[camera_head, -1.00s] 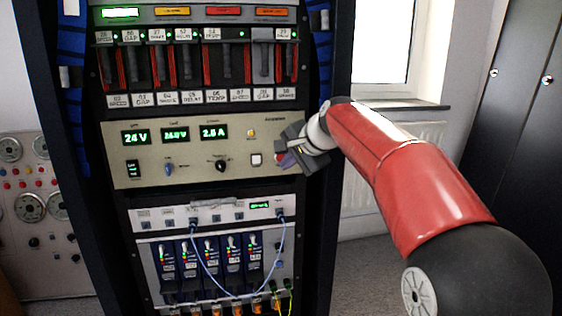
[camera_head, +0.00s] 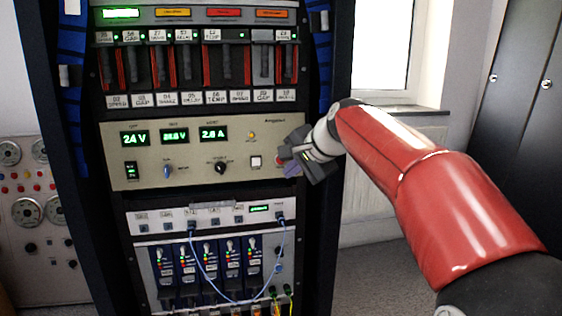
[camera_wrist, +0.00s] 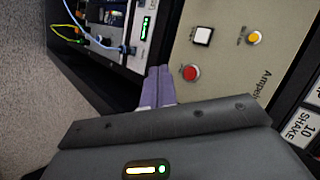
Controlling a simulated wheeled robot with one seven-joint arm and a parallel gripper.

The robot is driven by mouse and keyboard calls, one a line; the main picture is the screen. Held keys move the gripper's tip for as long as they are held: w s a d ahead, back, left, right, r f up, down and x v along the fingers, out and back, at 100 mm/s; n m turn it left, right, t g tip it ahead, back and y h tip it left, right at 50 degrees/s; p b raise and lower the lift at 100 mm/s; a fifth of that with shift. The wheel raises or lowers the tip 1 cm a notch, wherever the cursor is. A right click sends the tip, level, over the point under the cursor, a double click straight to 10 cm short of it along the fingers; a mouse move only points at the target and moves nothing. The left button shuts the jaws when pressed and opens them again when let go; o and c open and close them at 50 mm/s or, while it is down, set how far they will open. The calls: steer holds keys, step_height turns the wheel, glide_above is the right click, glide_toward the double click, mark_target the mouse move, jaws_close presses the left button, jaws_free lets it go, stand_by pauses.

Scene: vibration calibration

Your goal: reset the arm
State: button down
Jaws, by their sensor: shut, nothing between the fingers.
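My gripper (camera_head: 292,170) is at the right end of the beige power supply panel (camera_head: 150,182) in the head view, at the end of my red arm. In the wrist view its purple-grey fingers (camera_wrist: 158,88) are together with nothing between them. They point toward the rack, beside a red round button (camera_wrist: 190,73) on the panel. I see no clear contact with the button. In the head view the gripper partly hides that button (camera_head: 280,159). The panel displays read 24 V, a blurred middle value and about 2.6 A.
A white module (camera_head: 155,218) with blue cables sits below the panel, above several dark blue units (camera_head: 210,268). A slot row with labels (camera_head: 200,98) is above. A dark cabinet (camera_head: 520,110) stands far right.

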steer(key=s+d+f+n+h+p, duration=0.1)
steer(key=s+d+f, duration=0.4)
steer(key=s, duration=0.6)
steer(key=s+d+f+n+g+h+p, duration=0.1)
steer(key=s+d+f+n+h, duration=0.2)
steer(key=s, duration=0.8)
steer(key=s+d+f+n+g+h+p, duration=0.1)
steer(key=s+d+f+n+h, duration=0.1)
steer(key=s+d+f, duration=0.6)
steer(key=s+d+n, duration=0.1)
steer(key=s, duration=0.2)
steer(key=shift+s+n+p, duration=0.2)
steer(key=shift+n+p, duration=0.1)
steer(key=shift+n, duration=0.1)
